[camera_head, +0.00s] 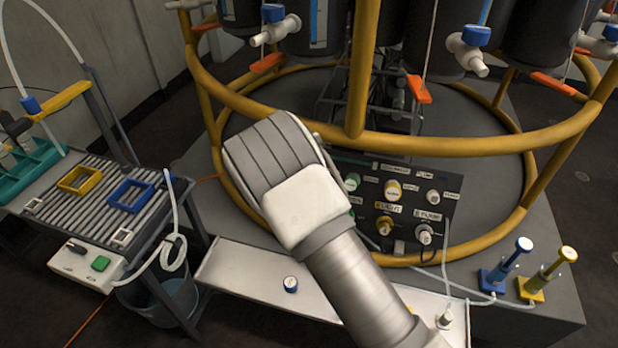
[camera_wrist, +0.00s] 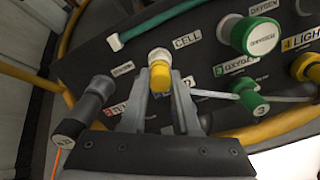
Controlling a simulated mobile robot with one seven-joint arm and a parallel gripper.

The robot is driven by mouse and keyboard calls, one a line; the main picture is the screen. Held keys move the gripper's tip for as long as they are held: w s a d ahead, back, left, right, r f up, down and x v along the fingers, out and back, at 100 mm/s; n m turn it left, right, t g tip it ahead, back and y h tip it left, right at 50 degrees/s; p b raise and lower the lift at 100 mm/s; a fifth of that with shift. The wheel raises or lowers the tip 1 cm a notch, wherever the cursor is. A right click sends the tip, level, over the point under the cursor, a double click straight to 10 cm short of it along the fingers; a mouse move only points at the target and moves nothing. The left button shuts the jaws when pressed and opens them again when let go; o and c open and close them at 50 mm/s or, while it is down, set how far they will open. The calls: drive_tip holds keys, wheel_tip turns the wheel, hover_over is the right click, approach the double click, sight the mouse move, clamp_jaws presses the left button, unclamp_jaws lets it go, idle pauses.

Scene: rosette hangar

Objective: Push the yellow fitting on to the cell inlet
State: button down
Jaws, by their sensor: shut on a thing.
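In the wrist view, a yellow fitting (camera_wrist: 160,78) sits between the fingertips of my gripper (camera_wrist: 162,98), which is shut on it. Just beyond the fitting, a pale round port (camera_wrist: 159,54) shows below and left of the CELL label (camera_wrist: 187,41). The fitting is in line with this port and overlaps it in the picture. I cannot tell whether it is seated or only touching. In the head view, my arm hides the gripper, the fitting and the inlet. Part of the dark control panel (camera_head: 372,204) shows right of my wrist.
Green oxygen knobs (camera_wrist: 252,36) are right of the inlet, a teal tube (camera_wrist: 160,20) above, and a dark cylinder (camera_wrist: 85,108) left. A yellow ring frame (camera_head: 440,146) surrounds the panel.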

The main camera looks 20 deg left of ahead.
drive_tip(key=c, duration=0.6)
unclamp_jaws()
drive_tip(key=shift+o, duration=0.2)
drive_tip(key=p+v, duration=0.4)
drive_tip(key=v, duration=1.3)
drive_tip(key=shift+s+p, duration=0.2)
drive_tip(key=shift+p, duration=0.15)
drive_tip(key=shift+r, duration=0.1)
